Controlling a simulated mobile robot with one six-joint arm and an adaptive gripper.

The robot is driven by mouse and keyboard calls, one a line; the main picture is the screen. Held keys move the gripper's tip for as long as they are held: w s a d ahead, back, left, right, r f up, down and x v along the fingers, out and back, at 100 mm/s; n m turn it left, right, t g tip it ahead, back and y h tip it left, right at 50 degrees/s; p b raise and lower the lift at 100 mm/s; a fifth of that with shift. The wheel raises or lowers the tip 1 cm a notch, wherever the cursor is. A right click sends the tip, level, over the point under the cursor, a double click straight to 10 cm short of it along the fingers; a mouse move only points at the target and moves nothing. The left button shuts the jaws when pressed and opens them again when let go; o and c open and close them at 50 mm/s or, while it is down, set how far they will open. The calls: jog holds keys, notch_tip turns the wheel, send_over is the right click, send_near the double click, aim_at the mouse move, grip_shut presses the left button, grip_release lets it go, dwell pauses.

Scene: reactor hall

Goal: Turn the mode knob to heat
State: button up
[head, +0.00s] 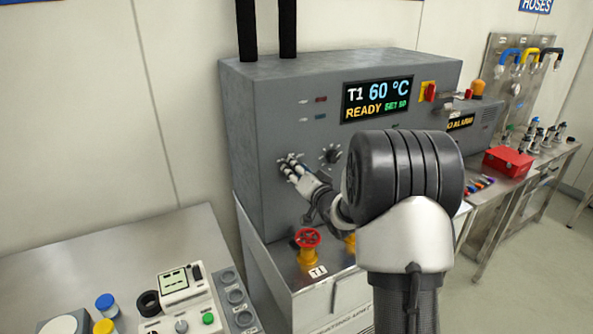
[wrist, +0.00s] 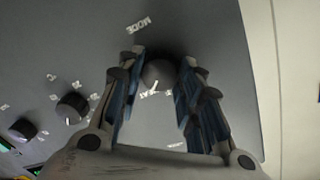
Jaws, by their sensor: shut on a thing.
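The mode knob (wrist: 158,75) is a round dark knob on the grey panel, under the word MODE in the wrist view. My gripper (wrist: 160,68) has one finger on each side of the knob and is shut on it. In the head view my gripper (head: 291,168) is at the left part of the cabinet front and hides the knob. A small white mark shows at the knob's lower edge, close to part of a label between the fingers. That label is too small and covered to read surely, so I cannot tell the setting.
The grey cabinet (head: 245,130) has a display (head: 378,98) reading T1 60 °C READY. Another dial knob (head: 330,155) sits right of my gripper; two knobs show left in the wrist view (wrist: 72,107). A red valve wheel (head: 307,238) is below. A red box (head: 508,161) stands right.

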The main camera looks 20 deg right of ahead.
jog(key=o, duration=1.1)
jog(key=s, duration=1.2)
jog(key=shift+a+r, duration=0.1)
jog(key=shift+r, duration=0.25)
